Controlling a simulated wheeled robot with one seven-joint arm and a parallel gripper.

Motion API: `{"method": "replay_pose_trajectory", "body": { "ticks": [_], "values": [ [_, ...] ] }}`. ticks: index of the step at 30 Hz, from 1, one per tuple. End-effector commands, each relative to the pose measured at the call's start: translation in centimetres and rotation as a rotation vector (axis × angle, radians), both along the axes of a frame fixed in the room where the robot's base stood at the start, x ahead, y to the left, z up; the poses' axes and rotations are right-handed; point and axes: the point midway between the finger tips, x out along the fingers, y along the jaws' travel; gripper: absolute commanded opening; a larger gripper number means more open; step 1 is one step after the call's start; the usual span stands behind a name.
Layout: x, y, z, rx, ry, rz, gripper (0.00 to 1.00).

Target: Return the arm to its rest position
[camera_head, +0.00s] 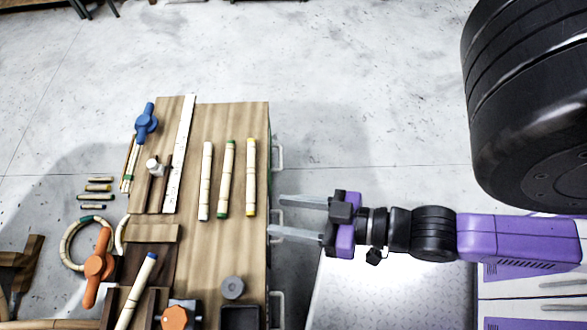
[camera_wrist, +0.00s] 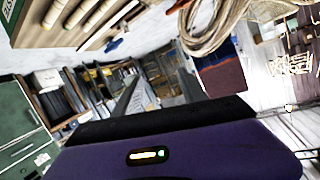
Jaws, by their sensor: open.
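My gripper (camera_head: 275,217) is open and empty in the head view. Its two grey fingers point left, beside the right edge of the wooden workbench (camera_head: 257,240). My purple and black arm stretches from the right side of the picture to the gripper. In the wrist view my gripper's purple and black housing fills the bottom, and a grey finger shows at the middle. Nothing is seen between the fingers. Several rattan poles (camera_head: 226,178) lie on the bench top, with white, green and yellow end bands. They also show at the top left of the wrist view (camera_wrist: 82,12).
A white ruler strip (camera_head: 179,152), a blue clamp (camera_head: 146,123), an orange clamp (camera_head: 98,267) and a rattan ring (camera_head: 70,240) are on the left. A blue-tipped pole (camera_head: 136,292) lies tilted in a dark wooden fixture. The floor (camera_head: 350,120) above my arm is clear.

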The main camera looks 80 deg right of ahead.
Motion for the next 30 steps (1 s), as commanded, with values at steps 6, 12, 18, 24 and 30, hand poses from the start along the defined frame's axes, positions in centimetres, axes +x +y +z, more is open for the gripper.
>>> {"method": "replay_pose_trajectory", "body": {
  "ticks": [6, 12, 18, 24, 30],
  "values": [
    [-1.7, -0.6, 3.8, -0.200, -0.028, 0.037, 0.49],
    [-1.8, -0.6, 4.1, -0.219, -0.030, 0.041, 0.49],
    [-1.8, -0.6, 4.4, -0.217, -0.030, 0.040, 0.49],
    [-1.8, -0.6, 7.4, -0.216, -0.029, 0.041, 0.49],
    [-1.8, -0.6, 12.2, -0.215, -0.029, 0.041, 0.49]
  ]
}}
